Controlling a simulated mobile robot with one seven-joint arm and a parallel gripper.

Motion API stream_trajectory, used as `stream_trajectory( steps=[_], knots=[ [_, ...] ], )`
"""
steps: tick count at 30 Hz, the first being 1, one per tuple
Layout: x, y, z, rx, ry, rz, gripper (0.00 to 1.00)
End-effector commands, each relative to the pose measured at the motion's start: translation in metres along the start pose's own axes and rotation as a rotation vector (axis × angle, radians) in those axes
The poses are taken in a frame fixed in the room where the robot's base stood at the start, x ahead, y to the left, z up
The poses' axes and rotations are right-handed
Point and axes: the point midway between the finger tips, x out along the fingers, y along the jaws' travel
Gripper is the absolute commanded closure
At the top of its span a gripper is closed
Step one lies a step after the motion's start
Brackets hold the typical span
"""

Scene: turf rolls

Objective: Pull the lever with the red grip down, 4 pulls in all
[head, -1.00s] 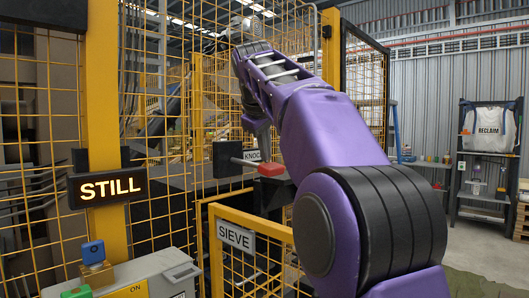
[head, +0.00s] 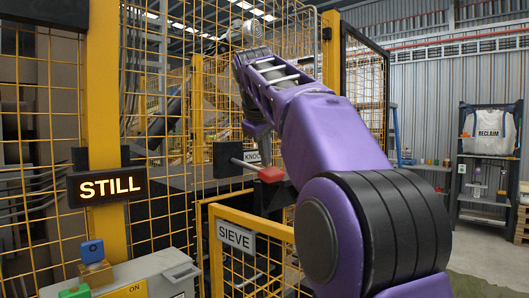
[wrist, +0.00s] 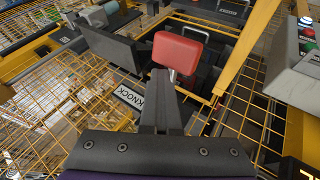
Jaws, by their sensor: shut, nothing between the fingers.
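The lever's red grip (head: 271,174) sits at the end of a thin rod (head: 243,163) beside the KNOCK sign (head: 252,157) in the head view. The rod slopes slightly down toward the grip. In the wrist view the red grip (wrist: 178,53) lies just beyond the tips of my gripper (wrist: 161,75). My gripper is shut and empty, its fingers pointing toward the grip. Whether the tips touch it I cannot tell. In the head view my arm hides most of the gripper, above the red grip.
A lit STILL sign (head: 110,186) hangs on a yellow post at left. The yellow mesh fence (head: 155,230) and a SIEVE sign (head: 235,237) stand around the lever. A grey control box (head: 150,275) with buttons stands at front left.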

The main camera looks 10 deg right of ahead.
Motion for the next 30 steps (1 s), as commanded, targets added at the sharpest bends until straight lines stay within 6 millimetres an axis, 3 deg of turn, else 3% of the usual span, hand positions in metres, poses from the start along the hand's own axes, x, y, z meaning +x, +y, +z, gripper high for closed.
stream_trajectory(
  steps=[30],
  knots=[
    [0.0092,-0.0030,0.0117,0.004,-0.015,0.004,1.00]
  ],
)
